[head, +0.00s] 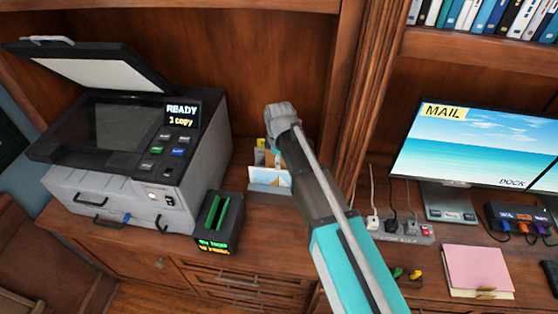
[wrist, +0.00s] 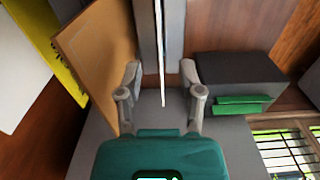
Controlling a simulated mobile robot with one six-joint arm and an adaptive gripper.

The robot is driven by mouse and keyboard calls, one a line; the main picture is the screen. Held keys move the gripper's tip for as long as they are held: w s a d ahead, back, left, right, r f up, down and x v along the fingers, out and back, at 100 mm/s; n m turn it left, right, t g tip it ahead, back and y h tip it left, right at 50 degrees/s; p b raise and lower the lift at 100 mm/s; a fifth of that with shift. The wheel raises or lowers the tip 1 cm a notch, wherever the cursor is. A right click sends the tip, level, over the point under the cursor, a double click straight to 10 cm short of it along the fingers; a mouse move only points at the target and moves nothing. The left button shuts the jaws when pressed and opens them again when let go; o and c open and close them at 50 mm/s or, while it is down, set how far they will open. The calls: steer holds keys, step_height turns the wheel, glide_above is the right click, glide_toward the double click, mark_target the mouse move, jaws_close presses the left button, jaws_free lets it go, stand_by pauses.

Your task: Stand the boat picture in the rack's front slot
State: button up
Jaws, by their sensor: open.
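The boat picture (head: 272,177), a small card with a blue and white face, stands upright at the front of the grey rack (head: 262,190). In the wrist view the picture (wrist: 161,45) shows edge-on as a thin white line, in a gap of the rack (wrist: 176,45). My gripper (wrist: 161,88) is open, with one finger on each side of the picture's edge and a gap on both sides. In the head view my arm hides the right part of the rack, and the fingers are not clearly visible.
A tan board (wrist: 98,50) and a yellow piece (wrist: 45,50) stand close by my left finger. A black box with green slots (head: 219,222) is left of the rack. The open-lidded copier (head: 120,150) is further left, a power strip (head: 400,232) to the right.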

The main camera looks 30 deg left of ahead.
step_height(320, 180, up, 10)
steer(key=p, duration=0.9)
steer(key=shift+s+f, duration=0.1)
stand_by(1.0)
